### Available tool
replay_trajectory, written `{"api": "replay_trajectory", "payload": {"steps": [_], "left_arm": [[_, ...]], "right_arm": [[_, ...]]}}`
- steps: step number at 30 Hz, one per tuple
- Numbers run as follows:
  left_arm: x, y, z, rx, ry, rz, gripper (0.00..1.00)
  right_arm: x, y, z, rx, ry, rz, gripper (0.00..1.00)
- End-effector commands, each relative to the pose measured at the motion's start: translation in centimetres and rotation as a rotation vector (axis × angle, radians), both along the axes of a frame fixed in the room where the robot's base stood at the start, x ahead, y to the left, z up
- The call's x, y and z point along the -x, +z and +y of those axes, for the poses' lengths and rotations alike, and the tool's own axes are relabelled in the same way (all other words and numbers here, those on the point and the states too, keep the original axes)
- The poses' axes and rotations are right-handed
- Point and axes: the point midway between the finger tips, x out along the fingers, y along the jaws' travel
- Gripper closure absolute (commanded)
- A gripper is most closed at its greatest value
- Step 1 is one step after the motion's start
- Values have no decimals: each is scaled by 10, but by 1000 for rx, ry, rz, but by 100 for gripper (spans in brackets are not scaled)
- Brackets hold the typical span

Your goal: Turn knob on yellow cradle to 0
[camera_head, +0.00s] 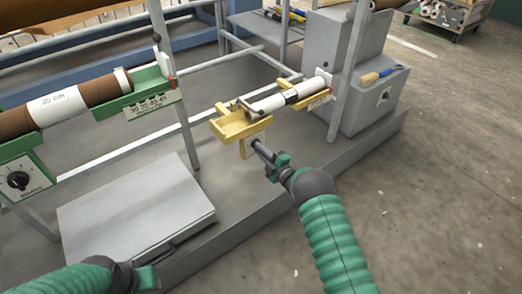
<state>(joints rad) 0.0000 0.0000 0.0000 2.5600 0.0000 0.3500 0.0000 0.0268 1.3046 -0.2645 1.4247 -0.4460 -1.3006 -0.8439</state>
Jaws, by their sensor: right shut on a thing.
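The yellow cradle (230,127) sits on the frame in the middle of the view and bears a white roll (268,105) with a dark band. A pale plate (246,146) hangs on its front side. My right gripper (259,147) reaches up to this plate and is shut on the knob there. The gripper hides the knob, so I cannot read its setting. My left gripper (148,279) is low at the bottom left, away from the cradle, and its jaws do not show clearly.
A green cradle (150,92) at left holds a brown roll (103,91) and has a black knob (18,180) on its own plate. A grey box (135,212) lies below it. A grey cabinet (365,108) stands behind the yellow cradle.

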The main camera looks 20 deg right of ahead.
Motion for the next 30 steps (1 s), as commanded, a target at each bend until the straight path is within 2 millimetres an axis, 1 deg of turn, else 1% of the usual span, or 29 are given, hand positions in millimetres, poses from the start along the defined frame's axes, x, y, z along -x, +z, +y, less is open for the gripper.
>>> {"api": "replay_trajectory", "payload": {"steps": [1,10,26,27,30], "left_arm": [[0,0,0,0,0,0,64],[0,0,0,0,0,0,64],[0,0,0,0,0,0,64],[0,0,0,0,0,0,64],[0,0,0,0,0,0,64]], "right_arm": [[2,-5,2,27,5,-1,100],[2,-7,2,132,4,-36,100],[3,-9,3,153,8,-40,100],[3,-9,3,153,8,-40,85],[2,-8,3,152,6,-42,72]]}}
